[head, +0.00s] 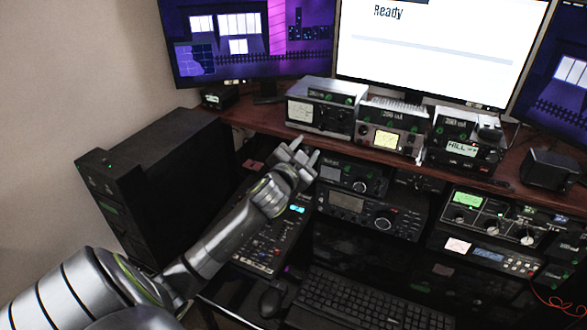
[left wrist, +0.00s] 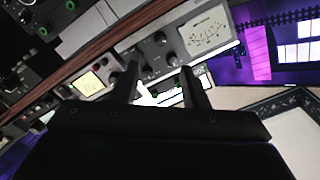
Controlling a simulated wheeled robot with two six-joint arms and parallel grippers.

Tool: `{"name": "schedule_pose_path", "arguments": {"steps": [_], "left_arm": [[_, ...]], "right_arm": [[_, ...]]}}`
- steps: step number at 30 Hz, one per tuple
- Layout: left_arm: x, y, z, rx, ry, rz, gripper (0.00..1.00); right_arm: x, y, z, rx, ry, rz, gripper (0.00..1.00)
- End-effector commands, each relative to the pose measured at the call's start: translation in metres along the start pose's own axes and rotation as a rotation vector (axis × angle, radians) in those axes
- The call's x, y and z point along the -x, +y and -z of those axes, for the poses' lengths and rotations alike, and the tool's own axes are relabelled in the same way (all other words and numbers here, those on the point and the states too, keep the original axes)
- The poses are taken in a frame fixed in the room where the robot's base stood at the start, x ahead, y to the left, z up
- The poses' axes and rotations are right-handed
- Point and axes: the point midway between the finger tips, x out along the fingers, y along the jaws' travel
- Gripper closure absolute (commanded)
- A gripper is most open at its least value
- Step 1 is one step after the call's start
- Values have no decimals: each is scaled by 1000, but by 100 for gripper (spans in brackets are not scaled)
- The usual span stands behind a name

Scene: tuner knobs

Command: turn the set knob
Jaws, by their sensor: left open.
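Several radio tuner units stand on the wooden shelf. The left tuner (head: 320,106) has a white meter and dark knobs; in the left wrist view its meter (left wrist: 204,33) and a small dark knob (left wrist: 160,38) show near my fingers. The middle tuner (head: 390,130) has a yellow-lit meter. The right tuner (head: 462,140) has a lit display. I cannot read which knob is the set knob. My left gripper (head: 305,150) is open and empty, just below and in front of the left tuner. Its two fingers (left wrist: 160,76) point toward that tuner's front. My right gripper is out of view.
Below the shelf (head: 250,118) are a radio with a large dial (head: 360,208), a mixer panel (head: 270,240) under my left arm, and a unit with several knobs (head: 495,225). A keyboard (head: 360,300) and mouse (head: 271,300) lie in front. A black computer case (head: 165,170) stands left.

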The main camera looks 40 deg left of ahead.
Motion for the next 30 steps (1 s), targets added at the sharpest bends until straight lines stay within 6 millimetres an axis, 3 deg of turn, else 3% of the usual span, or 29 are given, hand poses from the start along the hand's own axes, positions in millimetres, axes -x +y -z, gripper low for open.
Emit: {"name": "schedule_pose_path", "arguments": {"steps": [6, 12, 30], "left_arm": [[37, 2, -2, 0, 1, -1, 60], [60, 1, -1, -1, -1, -1, 60], [68, 0, 0, 1, 0, 0, 60]], "right_arm": [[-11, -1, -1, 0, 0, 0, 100], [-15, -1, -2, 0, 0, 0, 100], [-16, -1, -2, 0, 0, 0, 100]]}}
